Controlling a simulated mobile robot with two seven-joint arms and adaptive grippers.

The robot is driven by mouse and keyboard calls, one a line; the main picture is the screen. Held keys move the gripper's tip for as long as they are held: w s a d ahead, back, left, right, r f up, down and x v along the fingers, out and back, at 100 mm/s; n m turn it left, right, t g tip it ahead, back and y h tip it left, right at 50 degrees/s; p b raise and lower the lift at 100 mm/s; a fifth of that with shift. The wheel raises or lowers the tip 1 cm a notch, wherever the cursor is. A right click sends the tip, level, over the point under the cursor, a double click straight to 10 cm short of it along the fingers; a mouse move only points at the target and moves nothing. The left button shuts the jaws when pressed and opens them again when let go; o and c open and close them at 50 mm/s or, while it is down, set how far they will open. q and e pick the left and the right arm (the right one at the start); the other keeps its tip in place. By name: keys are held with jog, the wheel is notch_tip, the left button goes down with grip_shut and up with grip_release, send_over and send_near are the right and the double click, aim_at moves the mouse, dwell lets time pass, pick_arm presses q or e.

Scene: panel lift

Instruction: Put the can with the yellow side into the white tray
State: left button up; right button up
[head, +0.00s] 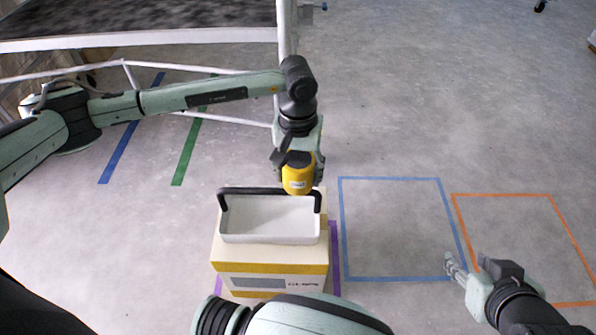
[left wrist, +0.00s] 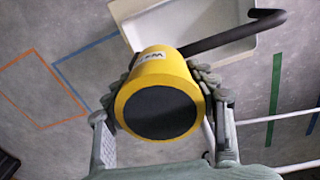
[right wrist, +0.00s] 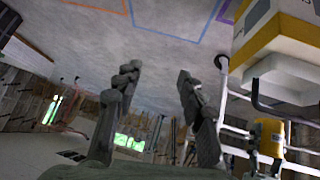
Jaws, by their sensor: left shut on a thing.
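The can with the yellow side (head: 298,181) is held by my left gripper (head: 298,165) above the far right end of the white tray in the head view. In the left wrist view the can (left wrist: 146,75) sits between both fingers of my left gripper (left wrist: 160,95), its dark round end facing the camera. The white tray (head: 268,238) has a dark handle and looks empty inside. My right gripper (head: 460,268) is low at the right in the head view; in the right wrist view its fingers (right wrist: 158,95) are apart with nothing between them.
The tray stands on a white and yellow box (head: 270,267) on the floor. A blue taped outline (head: 390,280) and an orange one (head: 505,195) mark bare floor to the right. A white frame (head: 285,45) with a dark panel (head: 140,15) stands behind at the left.

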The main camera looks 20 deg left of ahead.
pick_arm(q)
jog(key=shift+f, duration=0.1)
jog(key=shift+f+b, duration=0.15)
jog(key=shift+b, duration=0.2)
pick_arm(e)
jog(key=shift+t+y, duration=0.5)
jog(key=shift+t, duration=0.4)
jog(key=shift+w+a+r, duration=1.15)
jog(key=shift+w+a, duration=0.05)
jog(key=shift+a, duration=0.15)
pick_arm(q)
jog(key=o, duration=1.5)
pick_arm(e)
jog(key=shift+s+f, duration=0.1)
